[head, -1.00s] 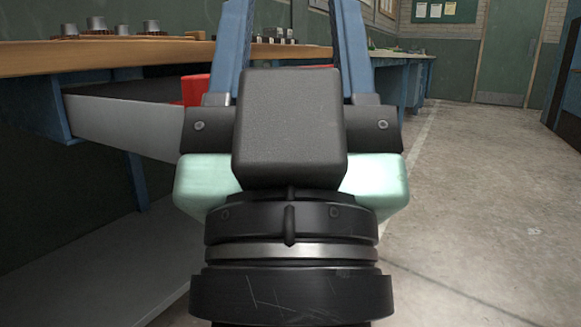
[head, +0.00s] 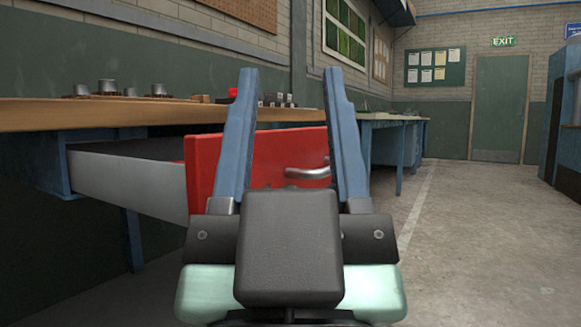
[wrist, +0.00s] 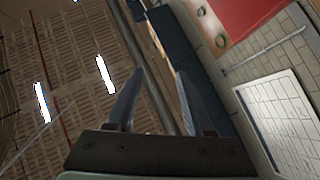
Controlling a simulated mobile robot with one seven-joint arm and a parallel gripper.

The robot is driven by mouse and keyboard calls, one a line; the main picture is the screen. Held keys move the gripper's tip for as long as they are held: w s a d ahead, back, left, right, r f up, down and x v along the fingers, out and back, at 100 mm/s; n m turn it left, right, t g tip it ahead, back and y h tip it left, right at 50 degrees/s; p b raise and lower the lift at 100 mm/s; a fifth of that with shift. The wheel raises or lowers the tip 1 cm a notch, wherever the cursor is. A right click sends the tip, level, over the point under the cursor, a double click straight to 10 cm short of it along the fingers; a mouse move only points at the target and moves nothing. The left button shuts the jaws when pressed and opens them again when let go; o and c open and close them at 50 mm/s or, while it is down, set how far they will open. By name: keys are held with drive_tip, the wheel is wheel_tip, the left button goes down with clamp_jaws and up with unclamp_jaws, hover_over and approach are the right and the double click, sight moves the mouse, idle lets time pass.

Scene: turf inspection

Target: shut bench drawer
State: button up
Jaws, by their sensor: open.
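The bench drawer is pulled out from under the wooden-topped bench (head: 60,115). Its red front (head: 265,155) faces right and its grey side panel (head: 125,180) shows on the left. A metal handle (head: 308,172) sits on the red front. My gripper (head: 290,85) is open and empty, with its two blue fingers pointing up. In the head view the fingers overlap the red front; I cannot tell whether they touch it. The gripper also shows in the wrist view (wrist: 160,82), tilted, with nothing between its fingers.
Several metal parts (head: 108,87) and a small red item stand on the bench top. A second blue bench (head: 395,145) stands further back. The concrete floor (head: 480,240) to the right is clear, up to a green door (head: 498,110).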

drive_tip(key=shift+w, duration=0.25)
drive_tip(key=shift+c, duration=1.2)
drive_tip(key=w+g+p, duration=0.1)
drive_tip(key=w+p, duration=0.1)
drive_tip(key=w+d+m+g+y+p, duration=0.1)
drive_tip(key=w+p, duration=0.1)
drive_tip(key=w+d+f+g+p, duration=0.1)
drive_tip(key=w+p, duration=0.1)
drive_tip(key=p, duration=0.1)
drive_tip(key=shift+y, duration=0.4)
clamp_jaws()
drive_tip(key=w+d+f+m+g+y+p, duration=0.2)
drive_tip(key=w+d+f+m+g+p, duration=0.4)
drive_tip(key=p, duration=0.9)
drive_tip(key=s+d+f+m+y+p, duration=0.1)
drive_tip(key=s+d+f+m+p, duration=0.2)
drive_tip(key=s+d+m+p, duration=0.45)
drive_tip(key=w+a+r+m, duration=0.2)
drive_tip(key=w+a, duration=0.6)
drive_tip(key=w, duration=0.2)
drive_tip(key=shift+w+t, duration=0.3)
drive_tip(key=shift+w, duration=0.1)
